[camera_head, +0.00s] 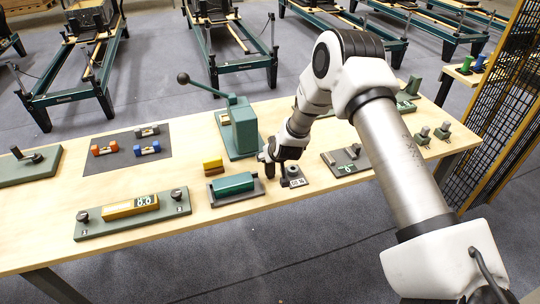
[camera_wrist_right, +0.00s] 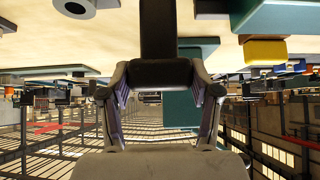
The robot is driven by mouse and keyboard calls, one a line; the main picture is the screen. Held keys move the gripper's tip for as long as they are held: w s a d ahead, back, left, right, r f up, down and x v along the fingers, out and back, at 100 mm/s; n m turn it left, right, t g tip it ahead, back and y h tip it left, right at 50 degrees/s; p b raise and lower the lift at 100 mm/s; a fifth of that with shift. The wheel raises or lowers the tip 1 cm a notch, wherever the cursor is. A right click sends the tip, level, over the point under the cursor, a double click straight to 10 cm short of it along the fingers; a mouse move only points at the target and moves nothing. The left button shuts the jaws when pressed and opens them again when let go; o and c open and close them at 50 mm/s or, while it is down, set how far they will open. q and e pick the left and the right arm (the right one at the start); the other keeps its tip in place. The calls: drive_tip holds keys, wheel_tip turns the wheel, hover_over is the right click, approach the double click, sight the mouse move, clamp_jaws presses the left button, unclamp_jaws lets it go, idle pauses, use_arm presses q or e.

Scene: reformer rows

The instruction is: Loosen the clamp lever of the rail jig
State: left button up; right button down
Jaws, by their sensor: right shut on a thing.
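The rail jig appears to be the dark tray with a green bar (camera_head: 232,186) on it, near the table's front edge. My right gripper (camera_head: 271,166) is at the right end of this bar, pointing down. In the wrist view, the right gripper (camera_wrist_right: 160,72) is shut on a dark upright bar (camera_wrist_right: 159,28), which seems to be the clamp lever. In the wrist view the jig's green bar (camera_wrist_right: 280,14) is at the top right. My left gripper is not in view.
A green press (camera_head: 236,130) with a ball-ended lever (camera_head: 205,85) stands behind. A yellow block (camera_head: 213,167) lies behind the jig. A long green fixture (camera_head: 160,212) is at left.

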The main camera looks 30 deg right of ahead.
drive_tip(key=shift+w+d+r, duration=0.1)
drive_tip(key=shift+w+r, duration=0.2)
drive_tip(key=shift+r, duration=0.1)
drive_tip(key=shift+c, duration=1.2)
unclamp_jaws()
drive_tip(key=shift+f, duration=0.2)
drive_tip(key=shift+s, duration=0.15)
drive_tip(key=v, duration=1.1)
drive_tip(key=shift+s+a+r, duration=0.2)
drive_tip(key=shift+s+r, duration=0.05)
drive_tip(key=shift+f, duration=0.1)
